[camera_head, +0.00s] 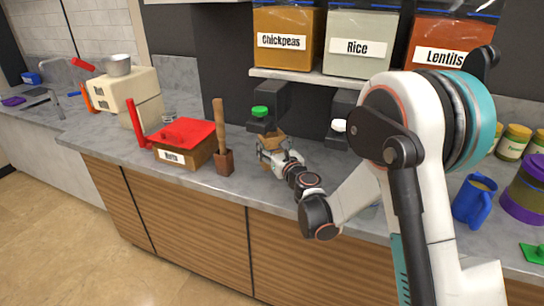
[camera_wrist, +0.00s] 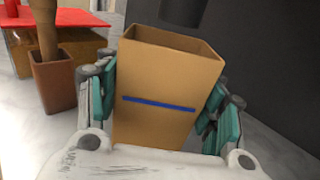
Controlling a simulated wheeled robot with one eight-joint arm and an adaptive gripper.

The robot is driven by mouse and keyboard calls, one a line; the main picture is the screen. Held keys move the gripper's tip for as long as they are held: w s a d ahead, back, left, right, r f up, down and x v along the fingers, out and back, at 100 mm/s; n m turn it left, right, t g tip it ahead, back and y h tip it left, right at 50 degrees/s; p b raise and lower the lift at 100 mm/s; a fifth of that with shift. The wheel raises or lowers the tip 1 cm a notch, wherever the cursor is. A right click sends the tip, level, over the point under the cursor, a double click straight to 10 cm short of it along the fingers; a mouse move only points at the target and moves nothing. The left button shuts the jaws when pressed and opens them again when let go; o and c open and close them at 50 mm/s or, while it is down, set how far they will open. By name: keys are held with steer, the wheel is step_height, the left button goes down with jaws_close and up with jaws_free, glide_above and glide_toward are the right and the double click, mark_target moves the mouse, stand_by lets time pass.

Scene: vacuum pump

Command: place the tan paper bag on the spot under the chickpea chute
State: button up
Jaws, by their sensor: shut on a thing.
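The tan paper bag (camera_wrist: 160,75) stands upright and open at the top between the teal-padded fingers of my gripper (camera_wrist: 163,98) in the wrist view. A blue line crosses its front, and its inside looks empty in the part that shows. My gripper (camera_head: 276,156) is shut on the bag, which is partly hidden in the head view (camera_head: 272,143). The bag is below the dark chickpea chute (camera_head: 270,98) with a green knob (camera_head: 260,111), under the bin labelled Chickpeas (camera_head: 284,22). The spot under the chute is hidden by the bag and gripper.
A wooden pestle in a brown pot (camera_head: 224,162) and a red-lidded box (camera_head: 187,142) stand to the left of the bag. The rice chute with a white knob (camera_head: 339,126) is to the right. A blue mug (camera_head: 474,202) stands farther right. The grey counter (camera_head: 205,187) is clear in front.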

steer(key=shift+f+b, duration=0.85)
steer(key=shift+f, duration=0.85)
steer(key=shift+f, duration=0.25)
steer(key=o, duration=1)
steer(key=shift+r, duration=0.1)
steer(key=shift+c, duration=0.2)
steer(key=shift+s+d+r, duration=0.1)
steer(key=shift+r, duration=0.1)
steer(key=p+v, duration=0.1)
steer(key=v, duration=0.9)
steer(key=shift+s+d+f, duration=0.1)
steer(key=shift+s, duration=0.05)
steer(key=shift+s+d, duration=0.25)
steer(key=shift+s, duration=0.4)
